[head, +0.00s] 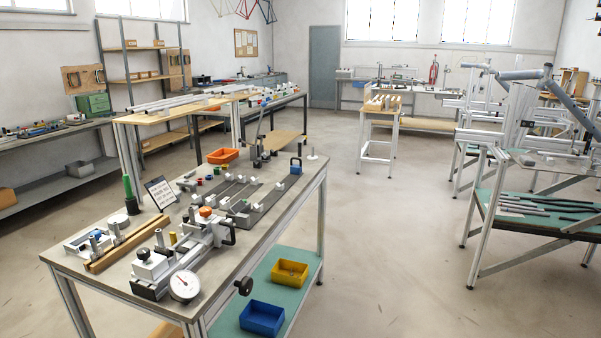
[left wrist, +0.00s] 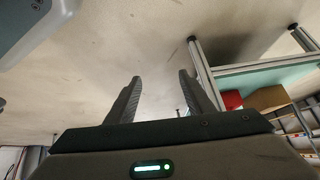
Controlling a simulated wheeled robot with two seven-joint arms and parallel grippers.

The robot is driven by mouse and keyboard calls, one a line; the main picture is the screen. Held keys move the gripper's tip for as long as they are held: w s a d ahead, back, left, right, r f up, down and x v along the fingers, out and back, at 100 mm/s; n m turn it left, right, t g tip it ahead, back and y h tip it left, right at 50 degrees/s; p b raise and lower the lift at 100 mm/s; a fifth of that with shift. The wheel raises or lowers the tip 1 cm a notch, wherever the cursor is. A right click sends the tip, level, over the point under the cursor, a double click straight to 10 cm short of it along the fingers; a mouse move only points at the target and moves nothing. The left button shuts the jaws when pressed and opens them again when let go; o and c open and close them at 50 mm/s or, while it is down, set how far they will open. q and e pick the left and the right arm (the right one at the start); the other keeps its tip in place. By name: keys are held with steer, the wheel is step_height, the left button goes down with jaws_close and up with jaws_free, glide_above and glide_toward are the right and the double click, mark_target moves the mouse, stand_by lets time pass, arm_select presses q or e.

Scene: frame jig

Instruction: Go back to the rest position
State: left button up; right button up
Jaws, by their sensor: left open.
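My left gripper (left wrist: 160,88) shows in the left wrist view with its two dark fingers apart and nothing between them. Bare pale floor lies behind the fingers. Neither gripper shows in the head view, and my right gripper is in no frame.
A grey workbench (head: 262,225) with a frame jig, clamps and a dial gauge (head: 184,286) fills the head view's lower left. An orange bin (head: 223,156) sits on it; yellow (head: 290,272) and blue (head: 262,318) bins sit on its lower shelf. Open floor (head: 400,240) lies right of it.

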arm_select(q)
steer(key=s+a+f+n+g, duration=0.1)
steer(key=s+f+g, duration=0.1)
steer(key=s, duration=0.6)
steer(key=shift+s+f, duration=0.35)
steer(key=shift+f, duration=0.3)
